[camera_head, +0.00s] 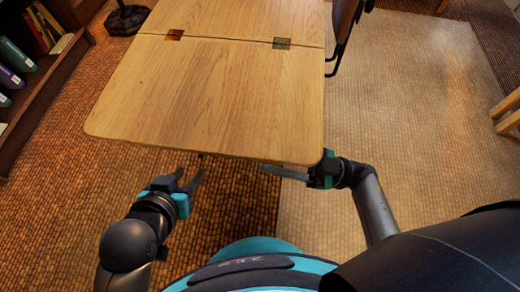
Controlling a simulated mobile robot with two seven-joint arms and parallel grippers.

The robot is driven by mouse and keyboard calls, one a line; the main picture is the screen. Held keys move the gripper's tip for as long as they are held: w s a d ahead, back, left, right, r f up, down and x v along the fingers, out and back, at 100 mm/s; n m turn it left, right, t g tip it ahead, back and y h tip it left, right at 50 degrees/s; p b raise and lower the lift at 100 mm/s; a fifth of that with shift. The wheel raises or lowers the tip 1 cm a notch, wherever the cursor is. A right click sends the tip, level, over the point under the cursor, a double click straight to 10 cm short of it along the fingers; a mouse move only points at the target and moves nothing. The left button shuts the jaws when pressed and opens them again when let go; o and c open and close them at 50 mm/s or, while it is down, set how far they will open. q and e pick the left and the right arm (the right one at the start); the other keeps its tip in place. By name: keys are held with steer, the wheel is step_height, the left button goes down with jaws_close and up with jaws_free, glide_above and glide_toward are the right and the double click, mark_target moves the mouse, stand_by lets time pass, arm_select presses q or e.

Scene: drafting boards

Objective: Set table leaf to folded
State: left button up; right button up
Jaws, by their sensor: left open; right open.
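The table leaf (205,95) is a light wooden panel with rounded near corners. It is level with the fixed table top (240,18) and joined to it by two hinges: a left hinge (174,35) and a right hinge (282,43). My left gripper (190,180) is open and empty, in front of the leaf's near edge and apart from it in the picture. My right gripper (296,171) is open at the leaf's near right corner. One finger points left along the near edge; the corner partly hides the gripper, and I cannot tell whether they touch.
A bookshelf (45,85) with several binders stands at the left. A dark round base (127,19) is on the floor behind the table's left side. A dark chair (345,30) is close to the table's right side. Wooden legs (508,112) show at the right edge. The floor right of the leaf is clear.

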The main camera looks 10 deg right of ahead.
mark_target(260, 158)
steer(key=shift+x, duration=1.75)
jaws_close()
steer(key=shift+s+f, duration=0.2)
